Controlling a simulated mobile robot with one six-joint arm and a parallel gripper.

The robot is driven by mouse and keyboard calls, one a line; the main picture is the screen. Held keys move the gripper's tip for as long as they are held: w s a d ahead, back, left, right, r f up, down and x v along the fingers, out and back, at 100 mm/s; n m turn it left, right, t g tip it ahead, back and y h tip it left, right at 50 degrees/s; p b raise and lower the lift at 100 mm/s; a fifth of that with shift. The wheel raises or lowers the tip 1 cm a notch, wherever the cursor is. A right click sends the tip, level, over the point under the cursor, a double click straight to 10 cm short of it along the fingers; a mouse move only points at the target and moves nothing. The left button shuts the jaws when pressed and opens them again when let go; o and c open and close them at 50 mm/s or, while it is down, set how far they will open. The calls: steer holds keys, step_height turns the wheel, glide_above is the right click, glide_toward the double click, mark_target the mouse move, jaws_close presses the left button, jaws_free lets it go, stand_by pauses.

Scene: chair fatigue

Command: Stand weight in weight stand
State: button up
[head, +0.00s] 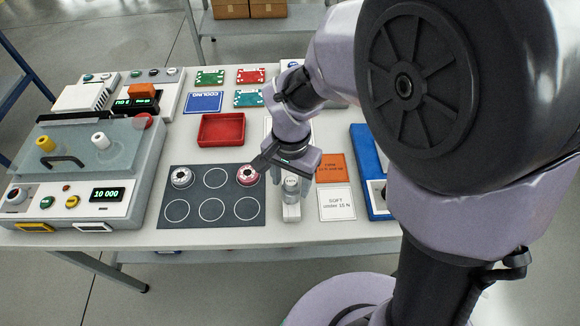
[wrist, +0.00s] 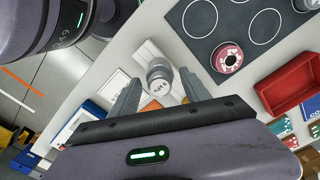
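The weight (head: 291,187) is a small grey metal cylinder with a marked pale face. It looks upright on or in a narrow white block (head: 292,212), which seems to be the weight stand; I cannot tell how deep it sits. My gripper (head: 290,178) is over it, pointing down. In the wrist view the weight (wrist: 159,74) lies between the fingertips of my gripper (wrist: 160,77), with a visible gap on each side. The fingers are apart and not closed on it. The white block (wrist: 152,50) shows partly behind the weight.
A red tray (head: 221,129) stands behind. White and orange cards (head: 336,204) and a blue bin (head: 366,150) are right. A test machine (head: 75,170) fills the left.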

steer(key=shift+o, duration=0.5)
steer(key=shift+r, duration=0.1)
step_height(320, 180, up, 17)
steer(key=p, duration=0.7)
steer(key=shift+r, duration=0.15)
steer(key=s+d+r+n+t+y+b, duration=0.2)
steer(key=s+d+t+b, duration=0.2)
steer(key=s, duration=0.7)
steer(key=d+t, duration=0.1)
steer(key=d, duration=0.1)
steer(key=shift+s+d+t, duration=0.2)
steer(key=shift+d+t, duration=0.2)
steer(key=shift+a, duration=0.1)
